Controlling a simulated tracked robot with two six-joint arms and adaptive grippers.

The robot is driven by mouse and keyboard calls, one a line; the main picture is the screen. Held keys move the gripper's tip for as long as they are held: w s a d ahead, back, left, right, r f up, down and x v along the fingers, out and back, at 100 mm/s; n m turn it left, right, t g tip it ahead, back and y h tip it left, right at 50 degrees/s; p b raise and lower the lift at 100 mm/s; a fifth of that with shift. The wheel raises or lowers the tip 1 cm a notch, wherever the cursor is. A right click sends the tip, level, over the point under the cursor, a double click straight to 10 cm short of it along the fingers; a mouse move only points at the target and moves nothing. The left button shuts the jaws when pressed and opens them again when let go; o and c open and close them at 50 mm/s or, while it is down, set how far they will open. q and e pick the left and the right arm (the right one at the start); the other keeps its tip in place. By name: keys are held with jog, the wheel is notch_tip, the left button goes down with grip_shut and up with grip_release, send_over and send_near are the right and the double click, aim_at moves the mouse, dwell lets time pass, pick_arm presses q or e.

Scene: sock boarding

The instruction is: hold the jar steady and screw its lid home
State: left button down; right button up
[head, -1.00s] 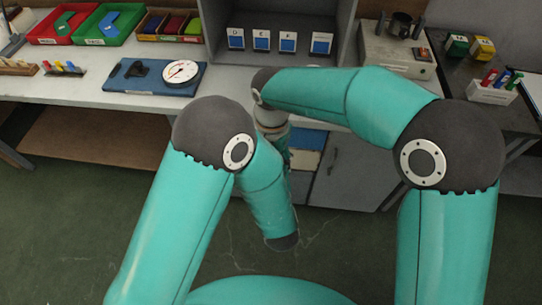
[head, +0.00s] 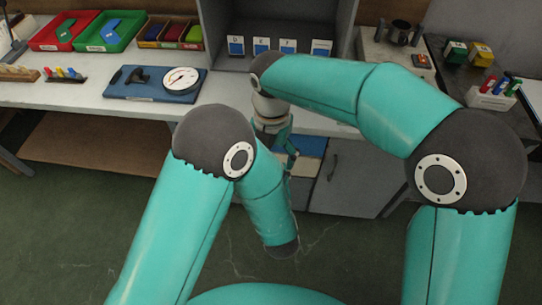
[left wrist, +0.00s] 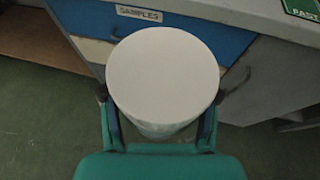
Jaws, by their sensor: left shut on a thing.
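In the left wrist view, a jar (left wrist: 163,130) with a flat, round white top (left wrist: 163,75) fills the middle. I cannot tell for sure whether that white face is the lid. My left gripper (left wrist: 162,96) is shut on the jar, with a dark finger on either side of it. In the head view the left gripper and jar are hidden behind my left forearm. My right gripper (head: 290,155) points down in front of the bench, partly behind my left forearm. Its fingers are too small and covered to show whether they hold anything.
A blue drawer front labelled SAMPLES (left wrist: 195,35) lies just beyond the jar, beside a grey cabinet door (head: 350,180). The bench top (head: 80,98) carries a blue board with a dial gauge (head: 181,79), red and green trays (head: 110,32) and an open grey cubby (head: 285,12).

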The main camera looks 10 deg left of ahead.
jog(key=shift+c, duration=0.4)
jog(key=shift+r+n, duration=1.6)
jog(key=shift+r, duration=0.1)
jog(key=shift+f, duration=4.05)
jog(key=c, duration=1.2)
jog(key=m, duration=0.3)
